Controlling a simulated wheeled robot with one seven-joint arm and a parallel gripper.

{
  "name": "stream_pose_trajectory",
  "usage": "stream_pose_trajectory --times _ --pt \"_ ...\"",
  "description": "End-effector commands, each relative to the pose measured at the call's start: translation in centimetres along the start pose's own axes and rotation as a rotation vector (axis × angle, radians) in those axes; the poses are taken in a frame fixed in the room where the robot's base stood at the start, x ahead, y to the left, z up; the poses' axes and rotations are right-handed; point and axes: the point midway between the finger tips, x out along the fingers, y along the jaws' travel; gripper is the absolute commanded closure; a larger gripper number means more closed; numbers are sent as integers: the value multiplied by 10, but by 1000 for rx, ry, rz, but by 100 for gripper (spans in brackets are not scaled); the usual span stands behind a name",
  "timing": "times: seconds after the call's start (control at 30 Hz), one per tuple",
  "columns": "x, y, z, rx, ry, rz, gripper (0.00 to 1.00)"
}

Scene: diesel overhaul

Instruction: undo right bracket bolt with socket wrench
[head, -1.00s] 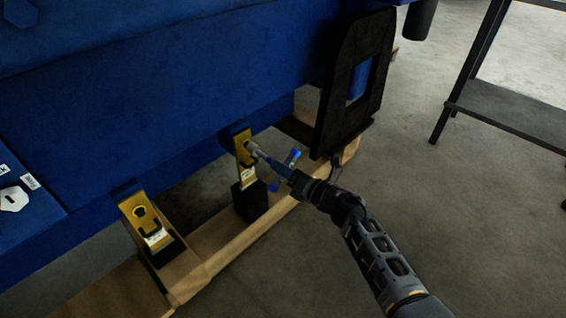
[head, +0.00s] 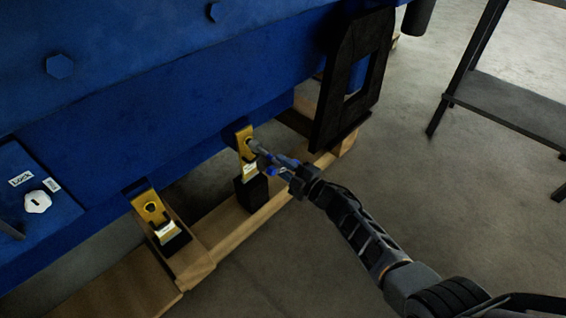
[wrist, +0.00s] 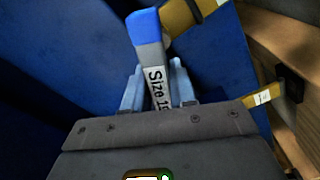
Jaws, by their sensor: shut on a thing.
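The right bracket (head: 245,150) is a gold plate on the lower edge of the blue engine block, standing above a black block. My gripper (head: 290,170) is shut on the socket wrench (head: 258,148), whose grey socket end meets the bracket's upper part. The bolt there is hidden by the socket. The gold bracket also shows in the wrist view (wrist: 188,17).
Another gold bracket (head: 150,208) with a dark hole stands to the left. A wooden beam (head: 222,232) runs below both brackets. A black frame (head: 330,110) stands close behind my gripper. A dark metal table (head: 510,105) is at right; the floor between is clear.

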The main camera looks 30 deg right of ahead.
Motion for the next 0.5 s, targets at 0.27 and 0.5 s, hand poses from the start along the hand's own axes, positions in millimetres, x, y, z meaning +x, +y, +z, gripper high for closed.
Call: stream_pose_trajectory --times 0.27,0.5 --pt "0 2 -1 284 0 9 100" --pt "0 2 -1 523 0 18 100"
